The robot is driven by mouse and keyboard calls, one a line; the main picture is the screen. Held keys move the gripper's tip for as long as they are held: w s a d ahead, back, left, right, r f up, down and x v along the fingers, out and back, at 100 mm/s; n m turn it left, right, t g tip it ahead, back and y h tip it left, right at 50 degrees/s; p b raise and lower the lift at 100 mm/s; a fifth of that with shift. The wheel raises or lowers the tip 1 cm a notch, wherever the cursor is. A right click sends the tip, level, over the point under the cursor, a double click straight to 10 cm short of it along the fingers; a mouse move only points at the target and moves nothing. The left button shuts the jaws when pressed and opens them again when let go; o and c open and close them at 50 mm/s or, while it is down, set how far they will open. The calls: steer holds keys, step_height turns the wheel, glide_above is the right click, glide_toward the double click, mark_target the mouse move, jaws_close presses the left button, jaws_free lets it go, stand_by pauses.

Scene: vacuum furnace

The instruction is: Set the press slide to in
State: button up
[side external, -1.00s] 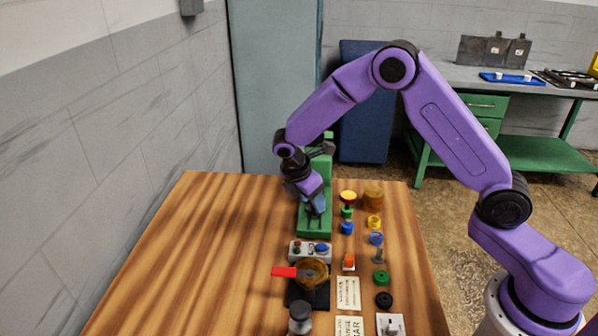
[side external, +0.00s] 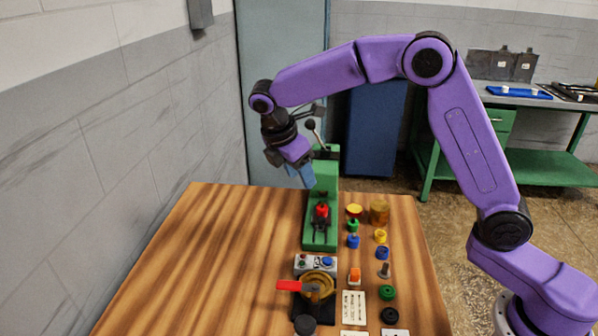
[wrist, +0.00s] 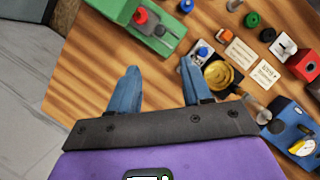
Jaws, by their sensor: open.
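I cannot tell from these views how far in the slide is. My gripper (side external: 305,180) is raised left of the press, its blue fingers apart with nothing between them. In the wrist view the fingers (wrist: 161,78) point at bare table, with the press beyond them.
The left of the table (side external: 200,260) is clear.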

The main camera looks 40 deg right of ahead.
steer(key=s+a+f+m+y, duration=0.1)
steer(key=s+a+f+y, duration=0.2)
steer(key=s+a+y, duration=0.25)
steer(key=m+t+h, duration=0.1)
steer(key=m+t, duration=0.8)
steer(key=m, duration=0.8)
glide_toward(322, 220)
steer(key=shift+x, duration=4.5)
